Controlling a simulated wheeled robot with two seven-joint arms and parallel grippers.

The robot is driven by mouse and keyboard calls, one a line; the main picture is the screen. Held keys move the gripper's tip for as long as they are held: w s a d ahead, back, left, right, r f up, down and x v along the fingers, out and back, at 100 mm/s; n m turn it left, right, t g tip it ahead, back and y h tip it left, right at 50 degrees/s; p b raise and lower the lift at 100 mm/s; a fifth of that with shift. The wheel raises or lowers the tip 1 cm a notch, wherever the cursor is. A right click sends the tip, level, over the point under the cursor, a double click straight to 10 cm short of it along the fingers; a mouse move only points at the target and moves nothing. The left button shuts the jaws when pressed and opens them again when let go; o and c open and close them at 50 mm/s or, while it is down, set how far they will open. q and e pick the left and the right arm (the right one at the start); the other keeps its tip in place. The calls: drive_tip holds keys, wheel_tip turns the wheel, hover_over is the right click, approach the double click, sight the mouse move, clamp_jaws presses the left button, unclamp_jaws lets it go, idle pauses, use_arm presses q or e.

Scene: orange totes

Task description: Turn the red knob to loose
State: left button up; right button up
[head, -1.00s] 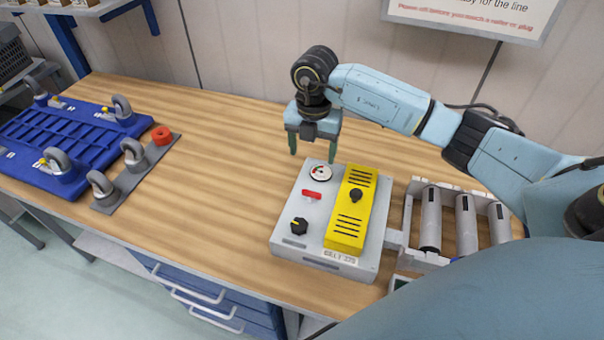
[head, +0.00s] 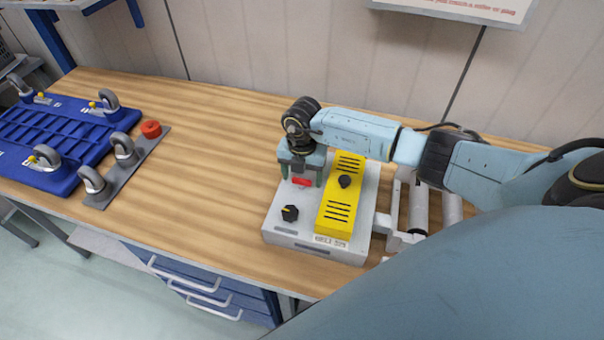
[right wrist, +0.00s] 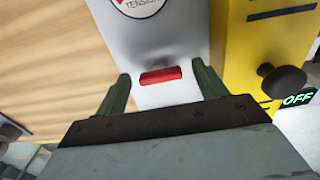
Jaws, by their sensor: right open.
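The red knob (head: 302,183) is a short bar on top of the light grey control box (head: 285,233). It lies nearly crosswise in the right wrist view (right wrist: 160,76), below a round white gauge (right wrist: 138,3) whose visible lettering reads "TENSION". My right gripper (head: 302,175) points down over the box. Its open green fingers stand on either side of the knob, with gaps visible in the right wrist view. I cannot tell the exact fingertip height. No "loose" mark is readable. My left gripper is not in view.
A yellow housing (head: 336,215) with a black knob (head: 345,181) stands beside the red knob. Another black knob (head: 290,213) is nearer the front. Grey rollers (head: 418,205) lie right. A blue caster frame (head: 50,140) and a red round piece (head: 151,129) are left. The table's middle is clear.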

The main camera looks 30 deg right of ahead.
drive_tip(key=shift+c, duration=1)
drive_tip(key=c, duration=0.8)
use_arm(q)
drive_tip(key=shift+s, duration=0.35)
